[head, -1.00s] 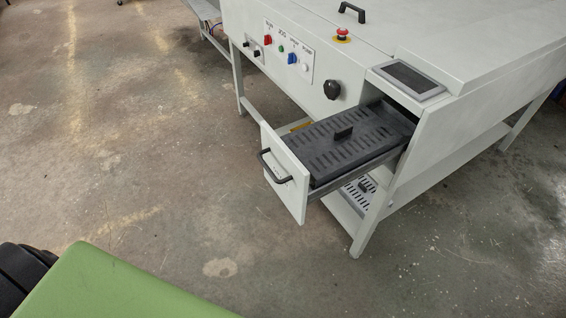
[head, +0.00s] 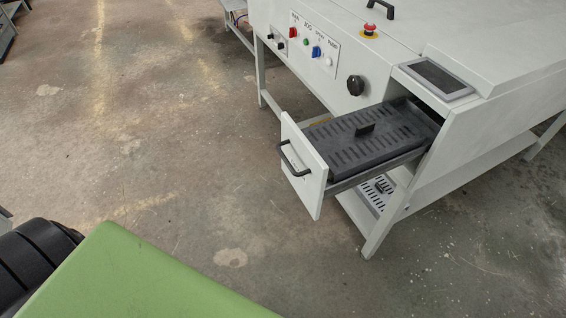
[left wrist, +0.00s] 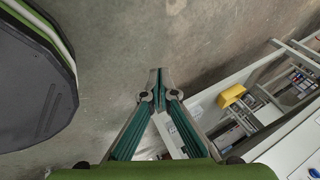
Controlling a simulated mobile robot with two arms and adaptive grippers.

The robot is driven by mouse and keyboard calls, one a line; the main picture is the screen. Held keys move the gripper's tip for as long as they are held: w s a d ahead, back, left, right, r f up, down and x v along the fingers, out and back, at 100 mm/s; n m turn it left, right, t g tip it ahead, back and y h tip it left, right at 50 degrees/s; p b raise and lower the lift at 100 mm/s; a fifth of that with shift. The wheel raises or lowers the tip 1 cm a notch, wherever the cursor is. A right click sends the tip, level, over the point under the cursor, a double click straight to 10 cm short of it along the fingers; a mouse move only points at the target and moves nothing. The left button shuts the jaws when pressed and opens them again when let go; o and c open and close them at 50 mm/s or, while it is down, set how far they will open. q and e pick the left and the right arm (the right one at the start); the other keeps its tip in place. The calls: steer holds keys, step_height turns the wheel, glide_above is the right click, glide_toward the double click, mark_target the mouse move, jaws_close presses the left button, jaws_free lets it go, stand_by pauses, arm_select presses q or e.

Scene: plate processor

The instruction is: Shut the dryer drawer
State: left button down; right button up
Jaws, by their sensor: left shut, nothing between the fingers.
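The dryer drawer (head: 302,168) is pulled out of the pale grey machine in the head view. It has a white front panel with a black handle (head: 292,160). A dark slotted tray with a small grip (head: 365,128) sits inside the drawer. My left gripper (left wrist: 158,72) shows only in the left wrist view, with its fingertips together over the concrete floor and nothing between them. How far it is from the drawer front I cannot tell. My right gripper is in neither view.
The machine's control panel (head: 314,44), black knob (head: 355,85), red stop button (head: 369,28) and screen (head: 436,77) are above the drawer. A lower shelf (head: 358,212) runs under it. The floor left of the drawer is clear. A yellow object (left wrist: 231,95) shows in the left wrist view.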

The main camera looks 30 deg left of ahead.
mark_target(290, 157)
arm_select(q)
steer(key=w+a+r+m+t+h+b, duration=0.1)
steer(key=w+a+r+m+t, duration=0.3)
steer(key=w+r+m, duration=0.6)
steer(key=w+a+r+m+t+h+b, duration=0.15)
steer(key=w+a+r+m+t, duration=0.3)
steer(key=w+r, duration=0.6)
steer(key=d+r+m+h, duration=0.4)
steer(key=r+m+h, duration=0.1)
steer(key=r+m, duration=0.55)
steer(key=d+r+m+h, duration=0.45)
steer(key=r+m, duration=0.45)
steer(key=r, duration=0.3)
steer(key=shift+g, duration=0.25)
steer(key=p+x, duration=0.3)
steer(key=x, duration=1)
steer(key=shift+w+a+r, duration=0.1)
steer(key=shift+w+a, duration=0.05)
steer(key=shift+a, duration=0.15)
steer(key=shift+x, duration=0.8)
steer(key=shift+f, duration=0.2)
steer(key=shift+d, duration=0.1)
